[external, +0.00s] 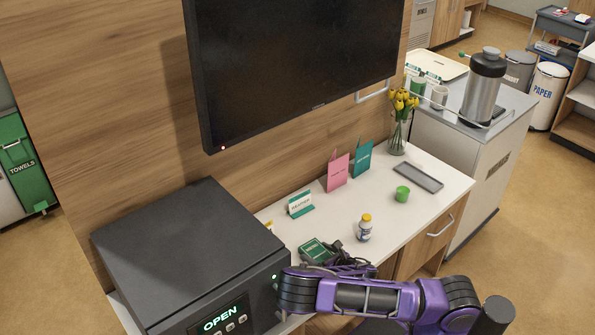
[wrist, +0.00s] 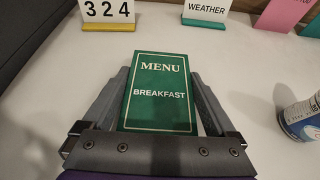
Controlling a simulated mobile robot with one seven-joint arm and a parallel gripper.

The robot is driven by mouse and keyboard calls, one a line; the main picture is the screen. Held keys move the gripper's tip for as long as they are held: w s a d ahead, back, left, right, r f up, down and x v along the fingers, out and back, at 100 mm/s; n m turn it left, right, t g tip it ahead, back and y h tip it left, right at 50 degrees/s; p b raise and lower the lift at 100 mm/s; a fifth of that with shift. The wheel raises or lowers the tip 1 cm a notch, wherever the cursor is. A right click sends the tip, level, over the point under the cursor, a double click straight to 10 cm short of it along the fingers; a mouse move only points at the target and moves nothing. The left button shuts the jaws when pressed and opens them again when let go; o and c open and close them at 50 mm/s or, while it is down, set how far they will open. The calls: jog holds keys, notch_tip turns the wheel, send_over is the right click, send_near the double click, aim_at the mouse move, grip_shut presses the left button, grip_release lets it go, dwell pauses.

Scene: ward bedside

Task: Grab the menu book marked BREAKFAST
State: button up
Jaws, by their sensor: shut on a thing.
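The menu book (wrist: 158,75) is green with a thin pale border and the words MENU and BREAKFAST. My gripper (wrist: 160,100) is shut on the book, one finger along each side edge. In the external view the green book (external: 314,250) shows at the left end of the white counter, just beyond my gripper (external: 335,257). Its lower part is hidden by my gripper. I cannot tell whether it touches the counter.
A dark safe (external: 185,255) reading OPEN stands close on the left. On the counter (external: 385,220) are a WEATHER card (external: 300,204), a pink card (external: 337,172), a teal card (external: 362,159), a bottle (external: 365,228), a green cup (external: 402,194) and a grey tray (external: 418,177). A 324 sign (wrist: 107,14) stands behind the book.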

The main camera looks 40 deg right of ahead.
jog(key=shift+c, duration=1.4)
jog(key=shift+r, duration=0.1)
